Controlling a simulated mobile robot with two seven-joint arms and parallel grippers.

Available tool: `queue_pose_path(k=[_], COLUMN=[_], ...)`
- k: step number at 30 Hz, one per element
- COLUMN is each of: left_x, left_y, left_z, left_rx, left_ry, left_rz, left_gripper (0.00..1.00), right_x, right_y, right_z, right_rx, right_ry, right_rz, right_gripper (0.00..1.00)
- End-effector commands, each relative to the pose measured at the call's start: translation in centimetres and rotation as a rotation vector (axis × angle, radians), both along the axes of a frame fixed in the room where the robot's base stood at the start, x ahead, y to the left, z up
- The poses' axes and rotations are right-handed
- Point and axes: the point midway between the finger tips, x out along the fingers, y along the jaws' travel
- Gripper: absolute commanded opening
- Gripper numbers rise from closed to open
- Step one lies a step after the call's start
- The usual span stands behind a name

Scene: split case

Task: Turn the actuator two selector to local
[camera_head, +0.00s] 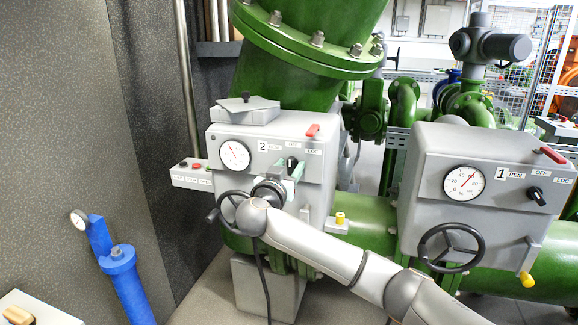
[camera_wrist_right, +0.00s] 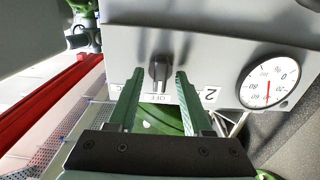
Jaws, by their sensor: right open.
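The actuator two box (camera_head: 222,138) is grey, with a round gauge, a "2" label and REM, OFF and LOC labels. Its selector (camera_head: 292,163) is a small black knob, partly hidden by my gripper. In the wrist view, which shows the panel upside down, the selector (camera_wrist_right: 158,72) lines up with the OFF label. My right gripper (camera_wrist_right: 160,76) is open, with one green finger on each side of the knob; contact cannot be told. In the head view the right gripper (camera_head: 290,172) is in front of the panel. My left gripper is not in view.
A black handwheel (camera_head: 228,206) sits below the gauge, close to my right wrist. A similar actuator one box (camera_head: 425,170) stands to the right. A blue post (camera_head: 120,265) stands at the lower left.

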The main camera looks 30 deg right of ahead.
Motion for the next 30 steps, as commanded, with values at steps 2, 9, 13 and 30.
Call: queue_pose_path(k=[2,9,13,30], left_x=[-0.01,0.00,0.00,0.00], left_y=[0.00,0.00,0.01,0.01], left_z=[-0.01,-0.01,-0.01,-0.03], left_rx=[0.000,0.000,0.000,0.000], left_ry=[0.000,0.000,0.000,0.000], left_rz=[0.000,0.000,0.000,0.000], left_gripper=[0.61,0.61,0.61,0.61], right_x=[0.02,0.00,-0.01,-0.01], right_y=[-0.02,0.00,0.01,0.03], right_z=[-0.01,0.00,0.00,-0.03], right_rx=[0.000,0.000,0.000,0.000], right_ry=[0.000,0.000,0.000,0.000], right_rz=[0.000,0.000,0.000,0.000], right_gripper=[0.50,0.38,0.23,0.00])
